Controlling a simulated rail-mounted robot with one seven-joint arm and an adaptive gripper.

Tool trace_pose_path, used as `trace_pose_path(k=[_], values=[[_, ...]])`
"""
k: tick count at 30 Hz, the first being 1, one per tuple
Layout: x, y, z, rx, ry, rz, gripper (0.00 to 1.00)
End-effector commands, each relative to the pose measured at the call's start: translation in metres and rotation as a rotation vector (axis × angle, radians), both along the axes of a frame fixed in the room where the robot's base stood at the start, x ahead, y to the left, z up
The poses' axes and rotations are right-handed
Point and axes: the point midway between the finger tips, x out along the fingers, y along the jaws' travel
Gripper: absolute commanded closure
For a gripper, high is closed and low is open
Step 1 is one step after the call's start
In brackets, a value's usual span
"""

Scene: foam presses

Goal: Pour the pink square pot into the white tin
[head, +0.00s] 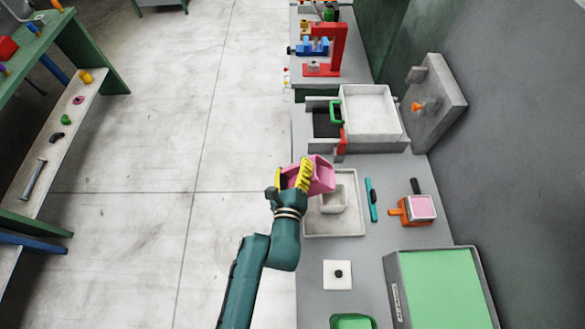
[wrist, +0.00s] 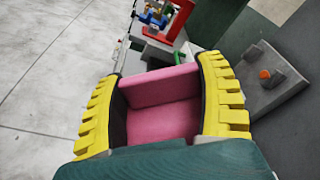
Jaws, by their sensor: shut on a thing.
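My gripper (head: 292,177) has yellow ribbed fingers and is shut on the pink square pot (head: 321,176). It holds the pot up above the left back part of a pale tray, and the pot looks tilted. In the wrist view the pot's pink faces (wrist: 160,105) show between the two fingers (wrist: 160,100); I cannot tell what is inside it. The white tin (head: 335,202), small and square, stands in the tray just below and right of the pot in the head view. The pot partly hides the tin's back edge.
The pale tray (head: 352,230) sits on the grey bench. Right of it lie a teal tool (head: 371,200) and an orange holder (head: 397,211) with a pink-topped block (head: 421,207). A large white box (head: 373,113) stands behind, a green-topped box (head: 440,285) in front.

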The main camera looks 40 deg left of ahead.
Motion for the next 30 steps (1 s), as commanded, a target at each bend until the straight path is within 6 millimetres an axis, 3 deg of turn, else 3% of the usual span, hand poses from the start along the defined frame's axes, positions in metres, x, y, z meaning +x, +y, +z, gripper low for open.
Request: trace_pose_path(k=[30], values=[[0.0072,-0.0074,-0.0010,0.119,0.111,0.000,0.68]])
